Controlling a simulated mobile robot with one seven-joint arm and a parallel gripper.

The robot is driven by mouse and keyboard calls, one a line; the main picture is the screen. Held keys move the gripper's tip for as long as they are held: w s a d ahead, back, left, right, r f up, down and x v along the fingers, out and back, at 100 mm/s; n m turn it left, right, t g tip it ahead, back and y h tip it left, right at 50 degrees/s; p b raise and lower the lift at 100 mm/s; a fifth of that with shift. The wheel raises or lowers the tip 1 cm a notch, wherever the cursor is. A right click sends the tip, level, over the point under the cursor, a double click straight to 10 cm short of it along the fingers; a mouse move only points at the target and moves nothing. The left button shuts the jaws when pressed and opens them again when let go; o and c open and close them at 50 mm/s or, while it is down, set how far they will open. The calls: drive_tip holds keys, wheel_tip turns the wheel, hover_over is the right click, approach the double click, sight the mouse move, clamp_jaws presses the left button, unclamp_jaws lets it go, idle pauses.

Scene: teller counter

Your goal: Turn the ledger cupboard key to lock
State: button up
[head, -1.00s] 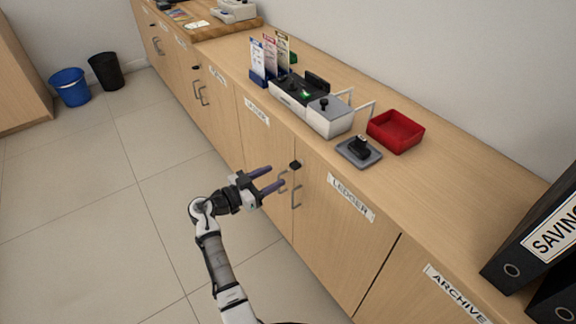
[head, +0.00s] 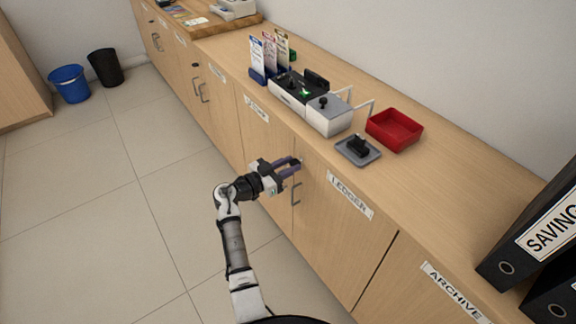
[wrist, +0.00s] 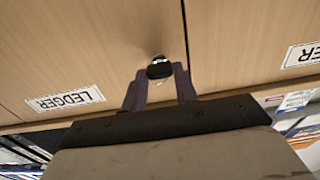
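The ledger cupboard door (head: 340,230) is closed, with a "LEDGER" label (head: 351,195) at its top. The black key (wrist: 159,69) sticks out of the cupboard front near the top edge, in the wrist view. In the head view my fingers largely cover the key. My gripper (head: 295,166) is at the key, its two purple fingers apart. In the wrist view my gripper (wrist: 162,71) has one fingertip on each side of the key, with what looks like a narrow gap. I cannot tell whether either finger touches it.
A bar handle (head: 296,194) sits just below my gripper. On the counter above stand a grey pad with a black stamp (head: 358,149), a red tray (head: 395,130) and a white box (head: 328,116). Black binders (head: 540,250) stand at the right.

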drive_tip(key=shift+c, duration=1.4)
drive_tip(key=n+b, duration=0.1)
drive_tip(key=n, duration=0.7)
drive_tip(key=shift+w, duration=0.1)
drive_tip(key=n+p, duration=0.1)
drive_tip(key=n, duration=0.4)
drive_tip(key=shift+n+p, duration=0.4)
drive_tip(key=shift+a+f+n+p, duration=0.15)
drive_tip(key=shift+n+p, duration=0.85)
drive_tip(key=shift+n, duration=1.1)
